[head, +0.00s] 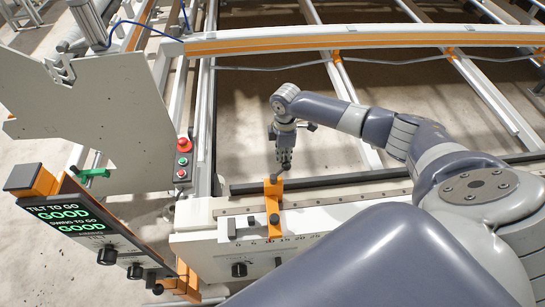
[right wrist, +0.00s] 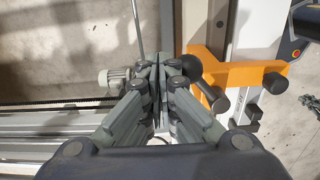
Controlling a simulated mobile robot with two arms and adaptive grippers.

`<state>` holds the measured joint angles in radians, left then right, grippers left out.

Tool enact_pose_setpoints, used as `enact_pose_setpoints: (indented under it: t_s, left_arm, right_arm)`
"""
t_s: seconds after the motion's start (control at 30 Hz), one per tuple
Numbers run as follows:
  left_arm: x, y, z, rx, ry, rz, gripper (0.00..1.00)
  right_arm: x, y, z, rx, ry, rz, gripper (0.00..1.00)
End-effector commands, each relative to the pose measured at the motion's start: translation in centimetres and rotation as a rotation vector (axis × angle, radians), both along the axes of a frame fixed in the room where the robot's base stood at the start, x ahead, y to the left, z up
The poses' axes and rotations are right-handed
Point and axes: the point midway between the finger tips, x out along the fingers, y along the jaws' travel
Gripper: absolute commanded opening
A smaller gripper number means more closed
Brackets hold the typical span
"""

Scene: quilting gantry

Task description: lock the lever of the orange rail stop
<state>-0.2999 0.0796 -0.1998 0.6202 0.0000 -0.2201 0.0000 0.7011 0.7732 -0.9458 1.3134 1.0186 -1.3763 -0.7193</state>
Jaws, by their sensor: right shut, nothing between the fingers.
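The orange rail stop (head: 272,199) straddles the scaled rail in the head view. It also shows right of centre in the right wrist view (right wrist: 232,73). A dark lever with a round end (right wrist: 213,98) lies along the stop's left side there, close beside my fingers. A black knob (right wrist: 275,83) sits on the stop's right arm. My right gripper (head: 285,166) points down just behind the stop's far end. Its fingers are shut and empty in the right wrist view (right wrist: 158,82). Whether they touch the lever, I cannot tell. My left gripper is out of view.
A tilted panel with a green-lit display (head: 80,217) stands at left. A button box with a red stop button (head: 183,145) is behind it. A large pale plate (head: 85,115) rises at left. The scaled rail (head: 330,212) runs rightward under my right arm.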

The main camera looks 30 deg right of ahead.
Motion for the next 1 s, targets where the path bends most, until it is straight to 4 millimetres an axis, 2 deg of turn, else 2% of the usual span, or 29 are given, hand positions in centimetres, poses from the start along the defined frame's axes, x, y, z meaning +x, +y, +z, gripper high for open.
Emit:
enact_pose_setpoints:
  t_s: [1.0]
  left_arm:
    - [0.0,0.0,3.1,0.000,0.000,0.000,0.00]
  right_arm:
    - [-2.9,-1.2,0.1,0.000,0.001,0.000,0.00]
